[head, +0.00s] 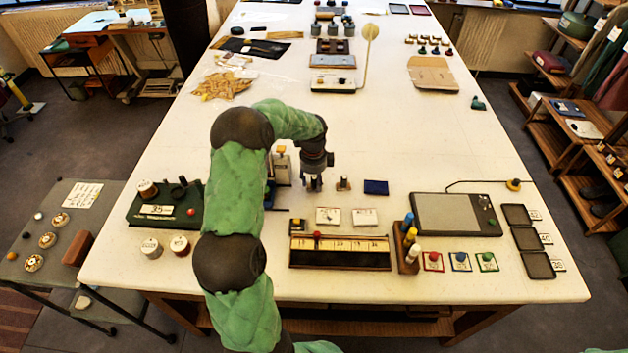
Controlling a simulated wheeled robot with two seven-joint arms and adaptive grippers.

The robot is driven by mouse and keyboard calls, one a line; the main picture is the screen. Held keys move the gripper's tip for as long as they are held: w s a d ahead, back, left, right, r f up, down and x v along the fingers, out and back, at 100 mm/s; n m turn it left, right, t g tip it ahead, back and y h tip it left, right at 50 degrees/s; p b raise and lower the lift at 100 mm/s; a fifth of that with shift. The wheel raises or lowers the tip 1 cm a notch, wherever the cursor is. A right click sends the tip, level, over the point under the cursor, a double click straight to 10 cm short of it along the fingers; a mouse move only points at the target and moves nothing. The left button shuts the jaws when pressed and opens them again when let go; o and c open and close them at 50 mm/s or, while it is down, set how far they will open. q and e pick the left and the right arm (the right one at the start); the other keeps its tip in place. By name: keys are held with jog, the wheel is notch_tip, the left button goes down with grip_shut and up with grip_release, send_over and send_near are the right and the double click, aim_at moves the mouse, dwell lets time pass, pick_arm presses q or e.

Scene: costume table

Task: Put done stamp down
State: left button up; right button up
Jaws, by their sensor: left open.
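My left gripper (314,186) points down over the white table (430,150), a little left of the table's middle. Its jaws are open and I see nothing held between them. A small stamp-like piece (343,184) with a light brown knob and dark base stands upright just right of the gripper, apart from it. It may be the done stamp; no lettering is readable. A dark blue pad (376,188) lies flat to its right. My left arm hides part of the table to the left of the gripper. My right gripper is not in view.
A device with a yellow top (281,165) stands just left of the gripper. Two white cards (364,217) and a long sectioned box (340,258) lie in front. A grey tablet (452,214) lies right. The table beyond the blue pad is clear.

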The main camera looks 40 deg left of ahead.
aim_at(313, 179)
pick_arm(q)
notch_tip(313, 179, up, 12)
jog(key=p, duration=0.1)
jog(key=shift+s+r+p, duration=0.2)
jog(key=shift+p, duration=0.15)
dwell(0.5)
